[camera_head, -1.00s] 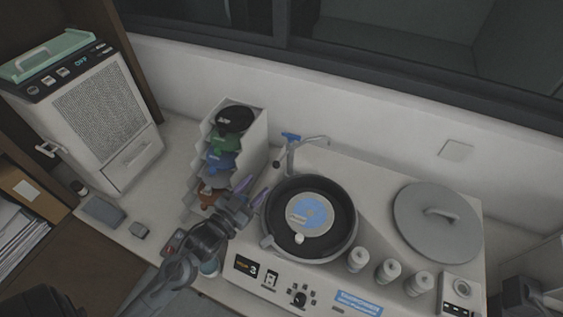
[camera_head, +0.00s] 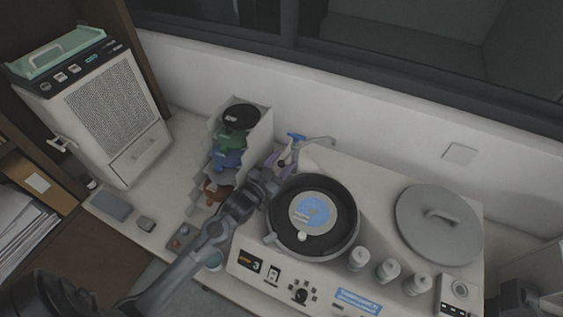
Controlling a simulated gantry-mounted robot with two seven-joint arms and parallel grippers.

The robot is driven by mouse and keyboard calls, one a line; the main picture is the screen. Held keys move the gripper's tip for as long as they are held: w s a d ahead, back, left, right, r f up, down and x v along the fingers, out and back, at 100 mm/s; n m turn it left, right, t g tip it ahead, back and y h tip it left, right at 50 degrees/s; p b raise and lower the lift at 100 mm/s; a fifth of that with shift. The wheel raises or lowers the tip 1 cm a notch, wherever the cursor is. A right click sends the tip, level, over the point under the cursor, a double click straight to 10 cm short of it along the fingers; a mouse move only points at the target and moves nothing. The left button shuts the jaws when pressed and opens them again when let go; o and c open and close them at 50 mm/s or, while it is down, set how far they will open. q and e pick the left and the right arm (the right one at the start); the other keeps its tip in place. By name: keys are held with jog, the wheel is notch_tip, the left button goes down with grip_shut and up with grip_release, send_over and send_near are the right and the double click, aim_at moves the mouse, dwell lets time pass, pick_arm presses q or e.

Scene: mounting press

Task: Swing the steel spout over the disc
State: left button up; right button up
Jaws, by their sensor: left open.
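The steel spout (camera_head: 318,142) is a thin bent pipe with a blue handle (camera_head: 297,137) at the back left of the press. Its arm points to the right, behind the black round bowl (camera_head: 347,237) and not over it. The disc (camera_head: 314,212), pale with a blue pattern, lies inside the bowl. My left gripper (camera_head: 277,160) is open, its purple fingertips close to the spout's post below the blue handle. Whether they touch it I cannot tell. At the lower right edge a dark part shows, but my right gripper cannot be made out.
A stepped rack (camera_head: 258,137) with coloured pieces stands just left of my left gripper. A grey lid (camera_head: 438,224) with a handle lies right of the bowl. Several pale jars (camera_head: 388,270) stand in front of it. A white box unit (camera_head: 108,115) stands far left.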

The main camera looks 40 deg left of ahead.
pick_arm(q)
jog(key=shift+c, duration=0.5)
grip_shut()
